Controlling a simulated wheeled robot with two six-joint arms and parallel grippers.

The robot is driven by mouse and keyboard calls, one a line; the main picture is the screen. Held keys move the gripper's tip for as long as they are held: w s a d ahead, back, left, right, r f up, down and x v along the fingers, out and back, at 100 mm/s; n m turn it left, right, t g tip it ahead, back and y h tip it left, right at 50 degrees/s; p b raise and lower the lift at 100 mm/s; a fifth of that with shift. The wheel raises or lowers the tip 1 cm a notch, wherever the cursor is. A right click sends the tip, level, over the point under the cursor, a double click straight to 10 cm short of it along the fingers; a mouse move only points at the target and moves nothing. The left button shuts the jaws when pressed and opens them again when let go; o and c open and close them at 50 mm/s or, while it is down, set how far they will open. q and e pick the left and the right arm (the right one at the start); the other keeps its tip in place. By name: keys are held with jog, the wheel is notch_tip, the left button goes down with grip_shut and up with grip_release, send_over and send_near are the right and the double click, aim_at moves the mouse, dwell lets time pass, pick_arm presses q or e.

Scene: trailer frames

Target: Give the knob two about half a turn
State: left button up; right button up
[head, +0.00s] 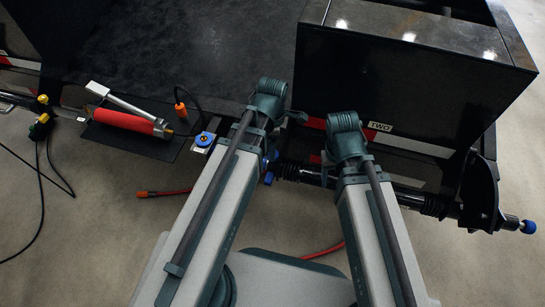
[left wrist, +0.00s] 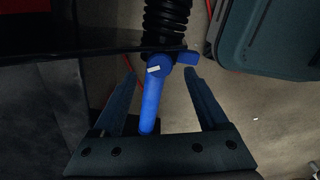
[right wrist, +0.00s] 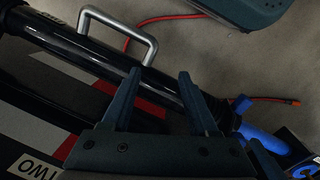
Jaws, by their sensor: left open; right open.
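The white TWO label (head: 380,126) is on the front of the black box in the head view; it also shows in the right wrist view (right wrist: 36,164). A blue knob (left wrist: 160,66) with a white mark, a side tab and a long blue stem sits below a black ribbed boot in the left wrist view. I cannot tell whether it is knob two. My left gripper (left wrist: 160,71) is open, its fingers on either side of the blue part. My right gripper (right wrist: 160,73) is open at a black tube. A blue lever (right wrist: 262,137) lies to its right. My arms hide much of this area in the head view.
A black cylinder bar (head: 405,196) runs below the box, with a blue end knob (head: 528,226). Another blue knob (head: 204,138) sits on a small plate at left. A red cylinder (head: 123,121) lies beyond. A metal handle (right wrist: 150,42) stands near the right gripper.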

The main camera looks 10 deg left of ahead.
pick_arm(q)
jog(key=shift+f+b, duration=1)
jog(key=shift+f, duration=0.55)
pick_arm(e)
notch_tip(320, 180, down, 3)
pick_arm(q)
jog(key=shift+r, duration=0.1)
jog(key=shift+c, duration=0.3)
grip_shut()
